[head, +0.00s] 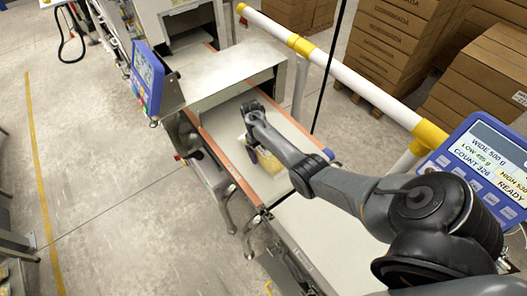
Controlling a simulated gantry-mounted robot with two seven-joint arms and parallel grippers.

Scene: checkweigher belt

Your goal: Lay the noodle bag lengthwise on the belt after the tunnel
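The noodle bag (268,163), a small pale-yellow pack, is on or just above the light belt (222,122) after the metal tunnel (225,72). My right arm reaches in from the right, and its gripper (253,149) is at the bag. A dark finger shows along the bag's left side; the other finger is hidden behind the wrist. I cannot tell whether the fingers press on the bag. The bag's far part is hidden by my arm. My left gripper is not in view.
Orange rails edge the belt (225,160). A blue control panel (148,78) stands left of the tunnel; a blue display (485,155) stands at right. A white and yellow guard rail (345,75) runs along the right. Stacked cartons (400,45) stand behind it.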

